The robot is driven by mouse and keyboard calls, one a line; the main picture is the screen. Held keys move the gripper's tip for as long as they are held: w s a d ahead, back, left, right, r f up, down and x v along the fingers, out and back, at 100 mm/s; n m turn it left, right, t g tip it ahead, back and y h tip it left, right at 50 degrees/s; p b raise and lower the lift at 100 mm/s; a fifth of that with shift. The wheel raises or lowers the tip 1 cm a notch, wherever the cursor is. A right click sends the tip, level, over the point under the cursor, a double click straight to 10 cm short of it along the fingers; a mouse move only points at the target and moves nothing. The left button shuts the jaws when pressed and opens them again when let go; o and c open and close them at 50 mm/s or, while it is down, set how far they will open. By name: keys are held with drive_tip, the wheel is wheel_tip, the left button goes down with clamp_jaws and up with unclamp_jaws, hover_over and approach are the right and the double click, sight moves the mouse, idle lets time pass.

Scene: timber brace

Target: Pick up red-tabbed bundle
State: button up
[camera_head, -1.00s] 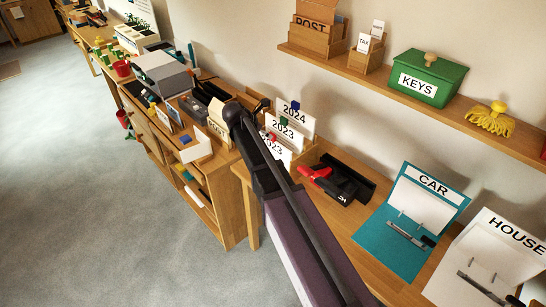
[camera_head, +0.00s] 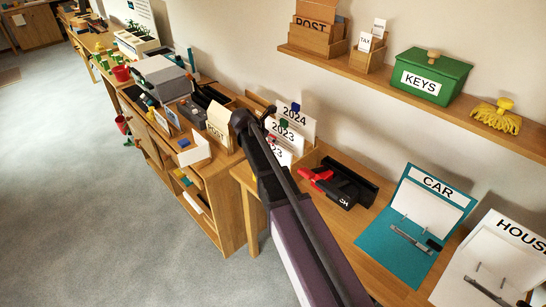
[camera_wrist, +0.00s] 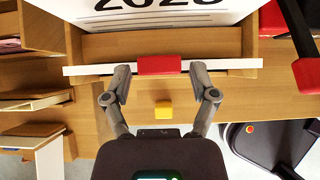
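The red-tabbed bundle (camera_wrist: 90,70) shows in the wrist view as a white edge-on sheet stack with a red tab (camera_wrist: 159,65) at its middle. It stands in a wooden rack. My gripper (camera_wrist: 160,84) is open, with one finger on each side of the red tab and a gap to it; I cannot tell whether the fingers touch the bundle.
A yellow block (camera_wrist: 163,109) lies below the tab in the wrist view. A black and red hole punch (camera_head: 340,185) sits right of the rack, then a teal CAR folder (camera_head: 385,240). A shelf (camera_head: 390,86) with a green KEYS box (camera_head: 433,75) runs above.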

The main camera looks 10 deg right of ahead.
clamp_jaws()
drive_tip(key=shift+r+p, duration=1.6)
drive_tip(key=shift+p, duration=0.05)
idle(0.4)
wheel_tip(320, 180, up, 8)
drive_tip(key=p, duration=0.7)
drive_tip(key=shift+p, duration=0.4)
idle(0.5)
drive_tip(key=shift+f, duration=0.1)
idle(0.4)
